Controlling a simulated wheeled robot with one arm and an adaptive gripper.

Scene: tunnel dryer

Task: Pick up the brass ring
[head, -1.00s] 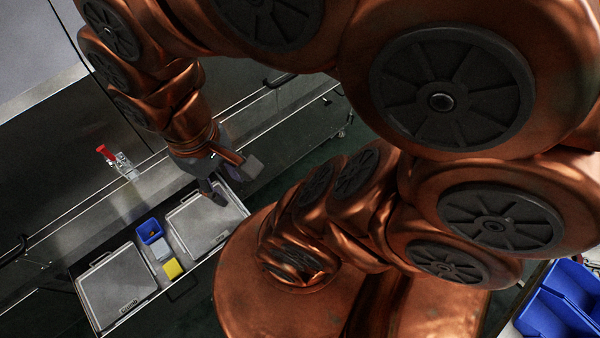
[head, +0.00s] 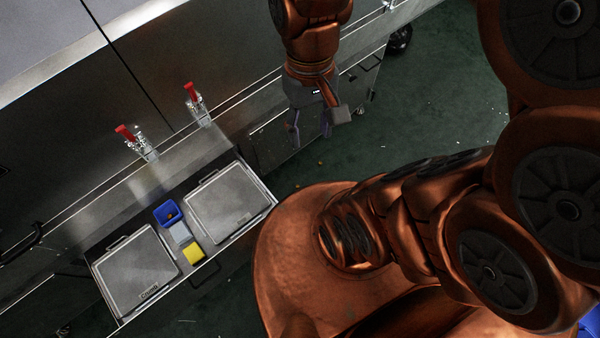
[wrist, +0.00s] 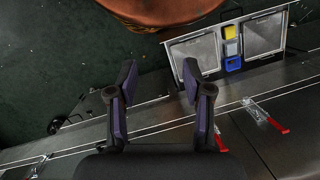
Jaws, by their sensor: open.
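I cannot make out the brass ring for certain. A tiny orange-brown speck (head: 321,162) lies on the green floor in the head view, just below my gripper, too small to identify. Another small orange spot shows inside the blue bin (head: 170,214). My gripper (head: 309,133) points downward, open and empty, right of the open drawer (head: 268,201). In the wrist view, my gripper (wrist: 159,78) has its two fingers spread with nothing between them; the drawer is up and to the right of them.
The drawer holds two grey lidded boxes (head: 135,265) (head: 230,207), a grey bin (head: 180,234) and a yellow block (head: 194,251). Two red-handled clamps (head: 130,136) (head: 195,100) stand on the metal ledge behind. Green floor (head: 420,110) is open to the right.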

